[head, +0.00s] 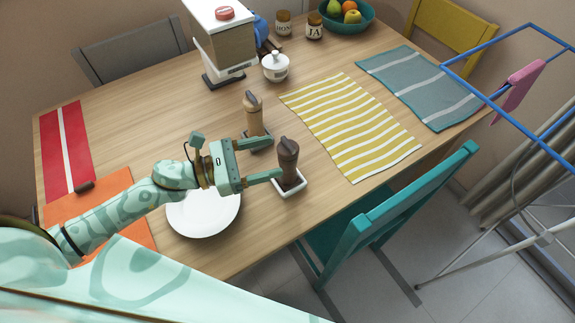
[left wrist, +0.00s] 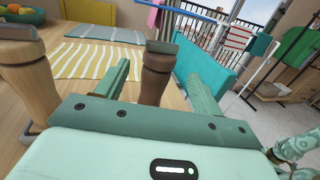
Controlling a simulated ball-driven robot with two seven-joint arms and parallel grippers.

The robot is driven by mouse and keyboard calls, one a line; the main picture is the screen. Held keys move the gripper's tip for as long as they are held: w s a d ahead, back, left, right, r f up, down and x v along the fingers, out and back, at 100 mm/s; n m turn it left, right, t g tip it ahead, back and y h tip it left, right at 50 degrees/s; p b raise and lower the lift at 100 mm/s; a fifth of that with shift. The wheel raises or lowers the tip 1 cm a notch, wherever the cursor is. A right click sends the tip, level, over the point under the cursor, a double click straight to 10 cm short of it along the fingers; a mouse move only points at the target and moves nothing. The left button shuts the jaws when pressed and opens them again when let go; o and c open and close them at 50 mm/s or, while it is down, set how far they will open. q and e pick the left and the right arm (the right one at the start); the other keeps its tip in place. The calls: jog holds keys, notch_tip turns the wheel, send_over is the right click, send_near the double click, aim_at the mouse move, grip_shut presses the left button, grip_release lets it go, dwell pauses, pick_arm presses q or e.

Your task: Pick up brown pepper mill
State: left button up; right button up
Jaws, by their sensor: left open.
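The brown pepper mill (head: 288,160) stands upright in a small white square dish (head: 290,186) on the wooden table. My left gripper (head: 264,158) is open at its left side in the head view, with its two fingers pointing toward it. In the left wrist view the dark brown mill (left wrist: 156,72) stands between the two spread fingers of the gripper (left wrist: 160,85); I see no finger touching it. Its lower part is hidden behind the gripper body there.
A lighter wooden mill (head: 253,114) stands close behind the left gripper. A white plate (head: 203,214) lies below the gripper. A yellow striped mat (head: 350,125) lies to the right. A teal chair (head: 390,215) stands at the table's near edge.

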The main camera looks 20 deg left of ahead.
aim_at(297, 145)
pick_arm(q)
jog(key=x, duration=0.7)
jog(key=shift+w+d+r, duration=0.15)
jog(key=shift+w+r, duration=0.1)
jog(key=shift+c, duration=0.3)
grip_shut()
